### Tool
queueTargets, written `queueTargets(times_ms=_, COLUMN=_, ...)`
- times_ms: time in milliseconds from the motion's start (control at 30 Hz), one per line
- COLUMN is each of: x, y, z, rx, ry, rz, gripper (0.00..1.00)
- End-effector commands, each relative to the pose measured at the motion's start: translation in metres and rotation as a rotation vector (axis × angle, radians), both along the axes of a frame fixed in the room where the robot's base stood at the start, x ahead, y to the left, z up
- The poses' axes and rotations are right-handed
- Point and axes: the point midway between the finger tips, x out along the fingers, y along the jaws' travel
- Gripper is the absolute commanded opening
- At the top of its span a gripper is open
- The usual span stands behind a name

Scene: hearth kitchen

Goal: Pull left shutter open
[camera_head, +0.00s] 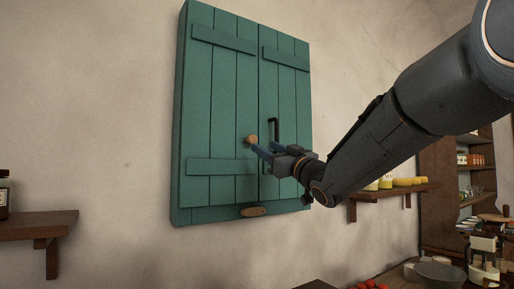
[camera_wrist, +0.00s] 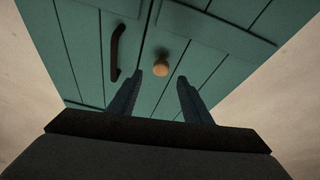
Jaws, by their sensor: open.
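The left shutter (camera_head: 222,110) is a green plank panel on the wall, lying flush beside the right shutter (camera_head: 288,95). It carries a round wooden knob (camera_head: 250,139) near the seam. The wrist view shows the scene turned over, with the left shutter (camera_wrist: 215,62) on the right side. My gripper (camera_head: 262,149) is open in front of the shutters at knob height. In the wrist view the knob (camera_wrist: 161,67) appears in the gap between the fingertips of my gripper (camera_wrist: 160,78), slightly beyond them. I cannot tell whether a finger touches it.
A black bar handle (camera_head: 273,128) is on the right shutter, close to my gripper. A small wooden latch piece (camera_head: 254,211) is at the bottom edge of the shutters. Wooden shelves stand at the left (camera_head: 38,224) and right (camera_head: 390,191). The wall left of the shutters is bare.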

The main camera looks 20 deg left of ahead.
Motion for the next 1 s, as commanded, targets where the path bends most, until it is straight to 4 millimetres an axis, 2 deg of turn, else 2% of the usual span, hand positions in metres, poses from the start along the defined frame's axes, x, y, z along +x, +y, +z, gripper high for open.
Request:
queueTargets(times_ms=400, x=0.033, y=0.044, z=0.025, rx=-0.001, ry=0.0, rz=0.003, gripper=0.45)
queueTargets(times_ms=600, x=0.04, y=0.053, z=0.028, rx=0.0, ry=0.0, rz=0.002, gripper=0.45)
queueTargets(times_ms=867, x=0.041, y=0.053, z=0.028, rx=0.0, ry=0.0, rz=0.002, gripper=0.45)
queueTargets(times_ms=1000, x=0.041, y=0.053, z=0.028, rx=0.0, ry=0.0, rz=0.002, gripper=0.21)
